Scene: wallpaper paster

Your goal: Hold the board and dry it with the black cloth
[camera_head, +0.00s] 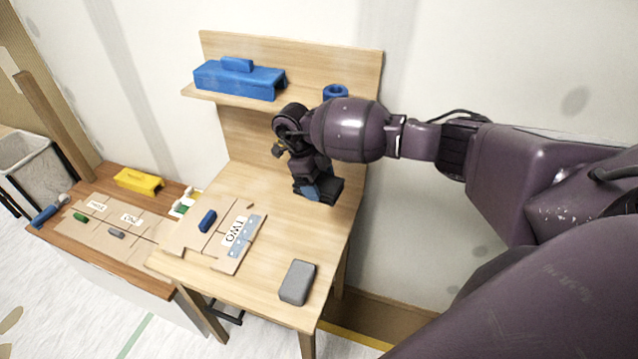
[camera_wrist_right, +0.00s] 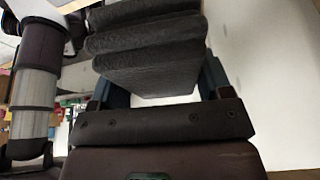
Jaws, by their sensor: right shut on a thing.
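A light brown board (camera_head: 187,238) lies flat on the wooden table, with a blue piece (camera_head: 207,221) and a white lettered label (camera_head: 237,230) on it. My right gripper (camera_head: 312,188) is over the back right of the table, behind and to the right of the board and apart from it. It is shut on the black cloth (camera_head: 326,189). In the right wrist view the cloth (camera_wrist_right: 150,65) shows as thick dark folds between the blue fingers. I cannot tell whether the cloth touches the tabletop. My left gripper is not in view.
A grey block (camera_head: 297,282) lies near the table's front right corner. A blue toolbox-like object (camera_head: 238,80) and a blue ring (camera_head: 335,92) are on the shelf above. A lower brown table (camera_head: 70,237) at left holds more boards and a yellow box (camera_head: 138,181).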

